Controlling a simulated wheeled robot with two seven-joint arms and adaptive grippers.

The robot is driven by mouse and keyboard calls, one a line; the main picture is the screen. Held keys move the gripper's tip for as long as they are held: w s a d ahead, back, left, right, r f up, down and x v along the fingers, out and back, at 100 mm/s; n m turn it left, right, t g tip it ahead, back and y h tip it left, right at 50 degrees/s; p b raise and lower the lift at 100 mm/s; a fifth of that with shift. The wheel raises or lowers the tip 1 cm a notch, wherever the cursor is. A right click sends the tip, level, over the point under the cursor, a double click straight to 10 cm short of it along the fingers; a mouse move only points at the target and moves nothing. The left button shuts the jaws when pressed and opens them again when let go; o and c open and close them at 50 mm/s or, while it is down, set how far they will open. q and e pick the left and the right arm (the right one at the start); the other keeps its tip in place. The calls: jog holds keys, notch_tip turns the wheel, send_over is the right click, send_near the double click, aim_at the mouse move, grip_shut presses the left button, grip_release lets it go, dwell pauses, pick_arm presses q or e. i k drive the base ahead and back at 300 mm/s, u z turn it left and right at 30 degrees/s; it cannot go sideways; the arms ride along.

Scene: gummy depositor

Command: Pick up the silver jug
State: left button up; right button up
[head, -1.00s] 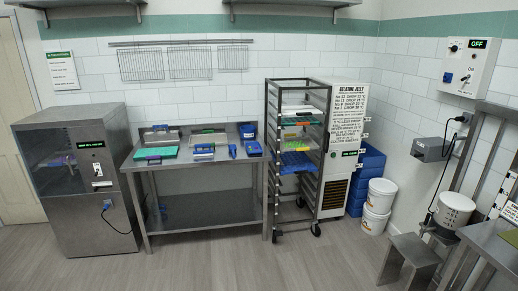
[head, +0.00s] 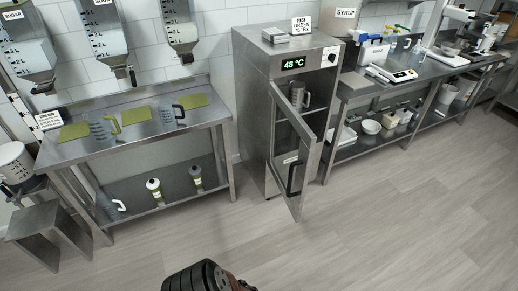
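A silver jug (head: 298,96) with a handle stands inside the upper part of a steel heated cabinet (head: 254,105) whose display reads 48 °C. The cabinet's glass door (head: 297,150) is swung partly open toward me. The door frame and glass partly cover the view of the jug. Neither gripper is in view; only a dark ribbed part of my own body shows at the bottom edge.
Left of the cabinet, a steel table (head: 146,130) holds clear measuring jugs (head: 167,115) and green mats (head: 194,100), with bottles (head: 154,188) below. A steel bench (head: 440,75) with scales (head: 397,75) stands right. The floor in front (head: 370,220) is clear.

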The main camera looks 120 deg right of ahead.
aim_at(298, 96)
jog(key=z, duration=4.05)
jog(key=i, duration=1.65)
